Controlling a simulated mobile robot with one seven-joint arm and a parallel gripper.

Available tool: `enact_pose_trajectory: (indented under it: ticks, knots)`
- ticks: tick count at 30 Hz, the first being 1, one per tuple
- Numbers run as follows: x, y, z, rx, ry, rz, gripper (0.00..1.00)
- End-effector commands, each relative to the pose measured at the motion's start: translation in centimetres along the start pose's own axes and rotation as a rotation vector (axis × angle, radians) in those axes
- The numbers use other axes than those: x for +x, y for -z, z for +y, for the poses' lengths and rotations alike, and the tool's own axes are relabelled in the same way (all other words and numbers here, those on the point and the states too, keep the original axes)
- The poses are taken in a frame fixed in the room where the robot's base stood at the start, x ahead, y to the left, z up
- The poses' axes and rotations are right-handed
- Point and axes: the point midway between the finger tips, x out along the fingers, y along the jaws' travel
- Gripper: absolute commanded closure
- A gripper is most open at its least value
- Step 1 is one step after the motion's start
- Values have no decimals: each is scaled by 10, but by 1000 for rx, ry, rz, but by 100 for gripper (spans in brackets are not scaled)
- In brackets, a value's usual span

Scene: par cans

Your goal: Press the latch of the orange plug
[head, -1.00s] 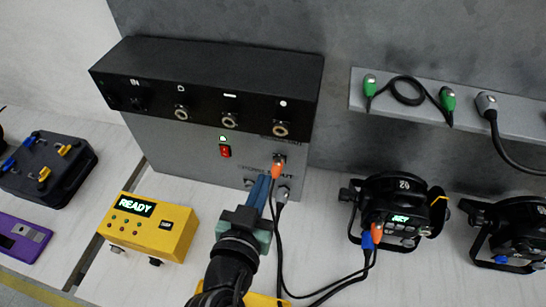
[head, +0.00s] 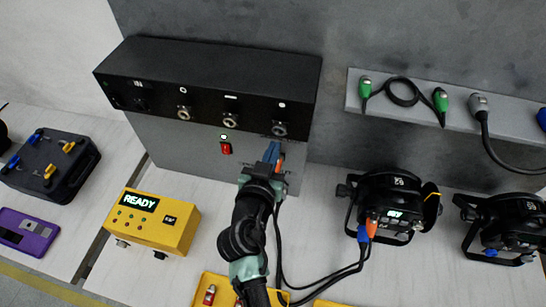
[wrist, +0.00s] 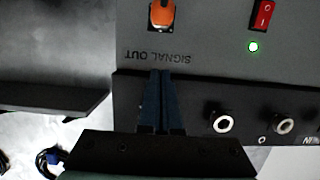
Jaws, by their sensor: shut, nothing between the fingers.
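The orange plug (wrist: 162,14) sits in the socket marked SIGNAL OUT on the grey front panel (wrist: 210,50); the wrist view cuts it off at the top edge. In the head view only a sliver of the orange plug (head: 281,160) shows beside my fingers. My gripper (head: 273,148) is shut and empty, with narrow blue fingers. In the wrist view my gripper (wrist: 163,73) has its fingertips together, apart from the plug in the picture and in line with it. The plug's latch cannot be made out.
A red switch (head: 226,148) with a green light is left of the plug. The black upper box (head: 205,75) with round sockets juts out above. A yellow READY box (head: 155,222) stands left; a lamp (head: 392,205) stands right. Black cables hang beside my arm.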

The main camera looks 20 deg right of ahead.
Motion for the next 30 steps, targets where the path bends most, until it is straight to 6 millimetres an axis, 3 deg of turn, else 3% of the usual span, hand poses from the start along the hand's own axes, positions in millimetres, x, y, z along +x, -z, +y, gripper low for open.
enact_pose_trajectory:
  ticks: [3,7,23,30]
  knots:
    - [4,-21,0,-3,0,-3,100]
    - [7,-33,0,-1,-1,-1,100]
    - [9,-41,0,0,-1,0,100]
    - [12,-55,0,1,0,1,100]
